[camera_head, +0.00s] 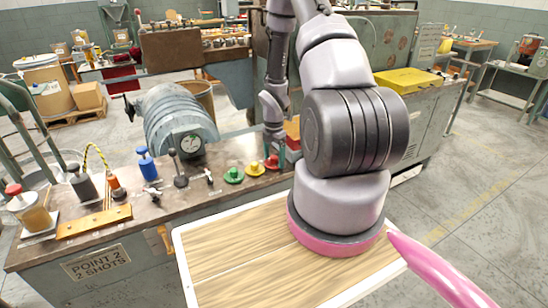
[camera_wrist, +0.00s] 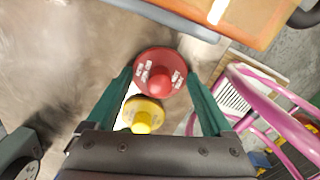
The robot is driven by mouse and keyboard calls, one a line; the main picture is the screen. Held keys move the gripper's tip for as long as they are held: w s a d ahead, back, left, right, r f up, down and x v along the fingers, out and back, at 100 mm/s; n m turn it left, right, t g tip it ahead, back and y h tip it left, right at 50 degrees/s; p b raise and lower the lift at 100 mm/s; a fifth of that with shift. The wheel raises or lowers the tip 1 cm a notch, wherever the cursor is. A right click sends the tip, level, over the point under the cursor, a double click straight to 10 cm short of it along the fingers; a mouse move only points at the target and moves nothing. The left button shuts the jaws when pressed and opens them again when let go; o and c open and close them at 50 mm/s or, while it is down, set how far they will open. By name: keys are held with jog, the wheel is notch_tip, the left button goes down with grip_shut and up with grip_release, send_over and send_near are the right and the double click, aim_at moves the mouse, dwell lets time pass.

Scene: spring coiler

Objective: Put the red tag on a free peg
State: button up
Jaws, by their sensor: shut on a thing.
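The red tag (camera_wrist: 160,72) is a round red disc with a raised red knob and small pale labels. It sits between the two green fingers of my gripper (camera_wrist: 161,78), which are shut on it. In the head view the red tag (camera_head: 271,163) shows just under my gripper (camera_head: 274,150), at or close above the bench top; I cannot tell if it touches. A yellow tag (camera_head: 255,169) lies beside it, and also shows in the wrist view (camera_wrist: 143,114). A green tag (camera_head: 233,175) lies further left. I cannot make out a free peg clearly.
The bench (camera_head: 222,208) also holds a grey-green ribbed machine with a gauge (camera_head: 190,143), a blue-topped bottle (camera_head: 147,164), several small levers and an orange-brown bar (camera_head: 95,222). An orange-topped block (camera_wrist: 262,22) is close to my gripper.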

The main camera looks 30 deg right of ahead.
jog(key=o, duration=1.1)
jog(key=shift+r, duration=11.85)
